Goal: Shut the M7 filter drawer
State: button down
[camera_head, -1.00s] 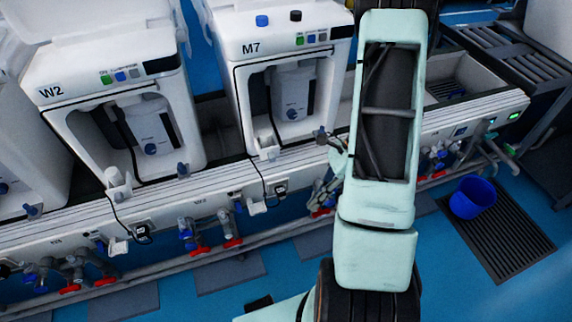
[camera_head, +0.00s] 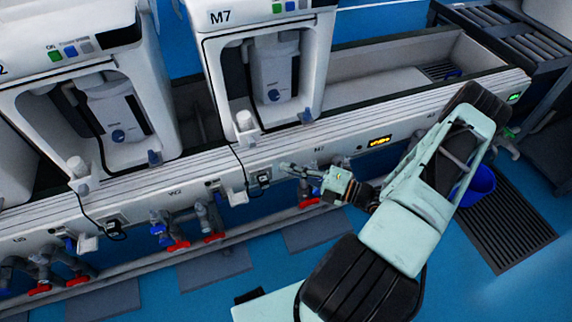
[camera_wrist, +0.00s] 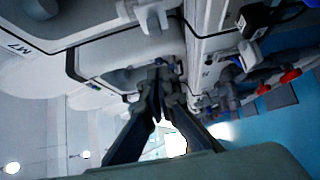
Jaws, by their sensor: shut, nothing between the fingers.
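The M7 machine (camera_head: 222,45) is a white housing with an open front bay, at the upper middle of the head view. In its bay stands a grey unit (camera_head: 272,68) with a blue knob. I cannot tell which part is the filter drawer or how far it stands out. My gripper (camera_head: 284,168) is shut and empty, in front of the bench's front face, below and near M7. In the wrist view my fingers (camera_wrist: 160,78) come together beside the M7 housing (camera_wrist: 38,52), seen sideways. I cannot tell whether the tips touch anything.
The W2 machine (camera_head: 60,82) stands left of M7. An open trough (camera_head: 385,80) lies to the right. Valves with red handles (camera_head: 178,245) hang below the bench front. A blue bucket (camera_head: 478,184) stands on a dark floor grate (camera_head: 510,222). Blue floor lies in front.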

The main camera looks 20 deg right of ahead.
aim_at(253, 131)
jog(key=w+a+b, duration=0.1)
jog(key=w+a, duration=0.4)
jog(key=w, duration=0.4)
jog(key=shift+w+a, duration=0.15)
jog(key=w+b, duration=0.2)
jog(key=w, duration=0.5)
jog(key=shift+w+f, duration=0.1)
jog(key=shift+w, duration=0.25)
jog(key=shift+w+r, duration=0.25)
jog(key=shift+w, duration=0.05)
